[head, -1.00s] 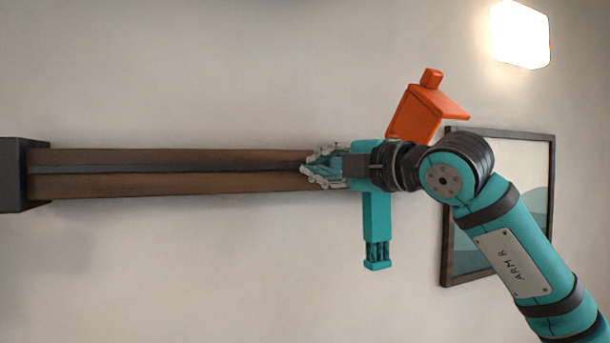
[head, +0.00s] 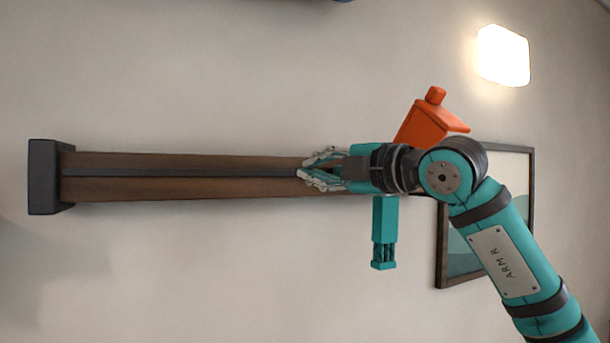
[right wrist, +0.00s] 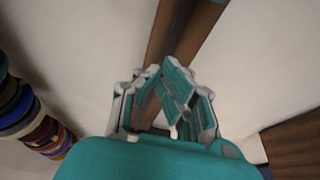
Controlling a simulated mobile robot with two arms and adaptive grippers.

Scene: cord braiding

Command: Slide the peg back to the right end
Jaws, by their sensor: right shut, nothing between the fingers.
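A long brown wooden rail (head: 190,188) with a dark groove runs across the head view, with a dark block (head: 44,177) at its left end. Its right part is hidden behind my right gripper (head: 302,174). That gripper is shut and empty, with its fingertips over the rail; it also shows in the right wrist view (right wrist: 165,70). I cannot make out the peg for certain. A teal block (head: 384,232) hangs below the wrist, and I cannot tell whether it is part of my arm. My left gripper is not in view.
An orange boxy piece (head: 425,124) with a knob shows behind the wrist. A framed picture (head: 529,200) and a lit lamp (head: 503,55) are on the wall at right. In the right wrist view, coloured round things (right wrist: 30,120) stack at left.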

